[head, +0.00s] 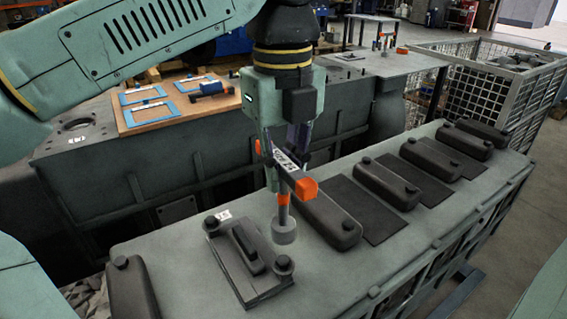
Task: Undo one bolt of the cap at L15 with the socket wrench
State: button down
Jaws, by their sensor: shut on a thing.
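My gripper (286,168) points down and is shut on the socket wrench. The wrench has an orange-ended crossbar with a printed label, an orange and grey shaft, and a wide grey socket (284,232) at its lower end. It hangs upright. Below it is a dark rectangular cap (228,262) with a raised bar and a small white label at its far left corner. One round bolt head (211,223) shows at its far left corner and another (283,262) at its right. The socket appears just above and behind the right bolt, apart from it; the exact gap is unclear.
Several dark elongated covers (325,219) and flat dark plates (367,209) line the long grey engine top (190,270). A wire-mesh crate (480,85) stands at right.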

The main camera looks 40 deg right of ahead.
aim_at(283, 223)
jog(key=m, duration=0.5)
jog(key=shift+s+d+f, duration=0.1)
jog(key=shift+f, duration=0.25)
jog(key=m, duration=0.3)
jog(key=shift+f+m, duration=0.3)
jog(key=shift+m, duration=0.1)
jog(key=m, duration=0.3)
jog(key=shift+f, duration=0.15)
jog(key=m, duration=0.5)
jog(key=shift+f, duration=0.35)
notch_tip(283, 223, down, 2)
jog(key=shift+f+m+b, duration=0.15)
jog(key=shift+m+b, duration=0.25)
jog(key=shift+b, duration=0.45)
jog(key=shift+f, duration=0.45)
